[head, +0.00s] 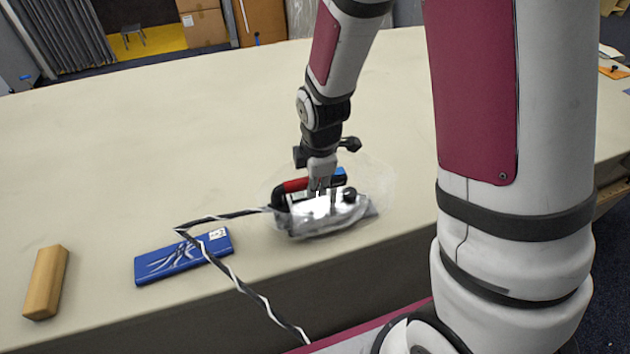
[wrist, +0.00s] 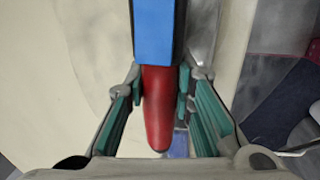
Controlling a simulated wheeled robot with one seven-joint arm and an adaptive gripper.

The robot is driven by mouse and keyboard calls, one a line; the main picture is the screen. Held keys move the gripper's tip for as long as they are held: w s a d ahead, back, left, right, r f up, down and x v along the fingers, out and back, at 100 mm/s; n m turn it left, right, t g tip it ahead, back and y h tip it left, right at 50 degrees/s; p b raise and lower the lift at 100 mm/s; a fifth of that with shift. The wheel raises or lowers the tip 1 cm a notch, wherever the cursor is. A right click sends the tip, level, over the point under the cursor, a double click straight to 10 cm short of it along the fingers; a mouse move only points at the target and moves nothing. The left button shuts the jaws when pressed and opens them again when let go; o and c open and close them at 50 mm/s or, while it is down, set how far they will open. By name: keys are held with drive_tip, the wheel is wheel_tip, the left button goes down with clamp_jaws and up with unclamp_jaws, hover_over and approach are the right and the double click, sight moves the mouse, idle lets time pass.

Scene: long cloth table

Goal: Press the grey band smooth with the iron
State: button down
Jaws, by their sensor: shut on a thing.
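The iron (head: 312,220) has a shiny pale metal body and a red, black and blue handle. It sits near the table's front edge. My gripper (head: 322,188) comes down on the handle from above and is shut on it. In the wrist view, the fingers of my gripper (wrist: 160,88) stand on both sides of the red and blue handle (wrist: 158,110). A small grey patch (head: 371,208), which may be the grey band, shows at the iron's right end. The rest of it is hidden under the iron. A faint haze surrounds the iron.
A blue creased piece (head: 170,263) with a white label lies left of the iron. A black-and-white cord (head: 240,285) runs from the iron across it and over the front edge. A wooden block (head: 46,283) lies far left. The table (head: 170,130) behind is clear.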

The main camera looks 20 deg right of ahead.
drive_tip(key=shift+r+p, duration=1.6)
drive_tip(key=shift+r, duration=2)
drive_tip(key=shift+w, duration=0.1)
wheel_tip(320, 180, up, 6)
drive_tip(key=p, duration=0.2)
